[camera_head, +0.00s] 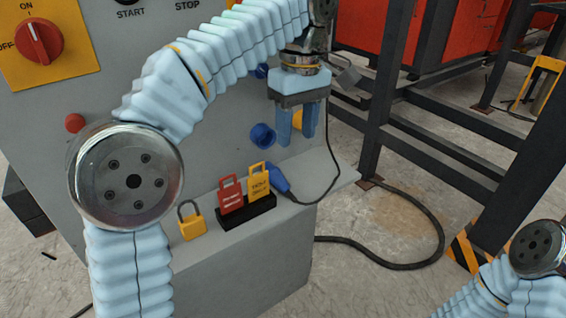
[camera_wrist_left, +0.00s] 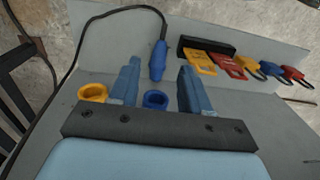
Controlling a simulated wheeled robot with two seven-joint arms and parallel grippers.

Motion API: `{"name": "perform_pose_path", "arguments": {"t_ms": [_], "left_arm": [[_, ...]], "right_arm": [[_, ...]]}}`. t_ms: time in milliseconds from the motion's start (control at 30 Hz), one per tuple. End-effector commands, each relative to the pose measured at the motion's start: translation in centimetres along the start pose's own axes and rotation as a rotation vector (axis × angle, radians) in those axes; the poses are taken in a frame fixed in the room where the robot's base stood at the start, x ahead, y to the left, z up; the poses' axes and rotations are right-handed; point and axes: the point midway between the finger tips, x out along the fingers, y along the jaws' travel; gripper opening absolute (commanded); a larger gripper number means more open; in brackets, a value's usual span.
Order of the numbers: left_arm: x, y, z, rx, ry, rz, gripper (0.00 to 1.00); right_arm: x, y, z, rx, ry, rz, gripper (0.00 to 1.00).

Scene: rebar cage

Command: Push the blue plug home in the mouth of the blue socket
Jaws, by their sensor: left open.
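My left gripper (camera_head: 297,141) is open and empty, fingers pointing down, right of the blue socket and above the plug. In the left wrist view the plug (camera_wrist_left: 158,60) shows beyond the gap between the fingertips (camera_wrist_left: 160,66). The blue socket (camera_wrist_left: 155,100) shows nearer, between the fingers. My right gripper is out of view.
A yellow socket (camera_head: 298,120) is partly hidden behind my left fingers. Another yellow padlock (camera_head: 191,222) is farther left. Dark steel frames (camera_head: 378,100) stand to the right.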

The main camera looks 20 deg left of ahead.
Motion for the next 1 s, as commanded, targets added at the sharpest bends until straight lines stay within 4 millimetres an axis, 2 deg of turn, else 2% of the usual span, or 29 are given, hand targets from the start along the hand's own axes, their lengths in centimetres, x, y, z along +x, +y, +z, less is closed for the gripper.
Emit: {"name": "perform_pose_path", "arguments": {"t_ms": [133, 300, 567, 800, 1000], "left_arm": [[3.2, -0.1, 0.0, 0.000, -0.001, -0.002, 0.47], [6.6, -0.1, 0.0, 0.000, -0.001, -0.001, 0.47], [9.0, -0.2, 0.0, 0.000, -0.001, -0.001, 0.47], [12.7, -0.5, 0.1, 0.001, -0.001, -0.001, 0.47], [13.4, -0.5, 0.1, 0.000, 0.000, 0.001, 0.47]], "right_arm": [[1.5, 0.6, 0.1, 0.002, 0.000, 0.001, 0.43], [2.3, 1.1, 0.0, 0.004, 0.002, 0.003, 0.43], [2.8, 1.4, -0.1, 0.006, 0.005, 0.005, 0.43], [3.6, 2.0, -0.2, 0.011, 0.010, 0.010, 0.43], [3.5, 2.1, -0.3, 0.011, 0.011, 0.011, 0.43]]}}
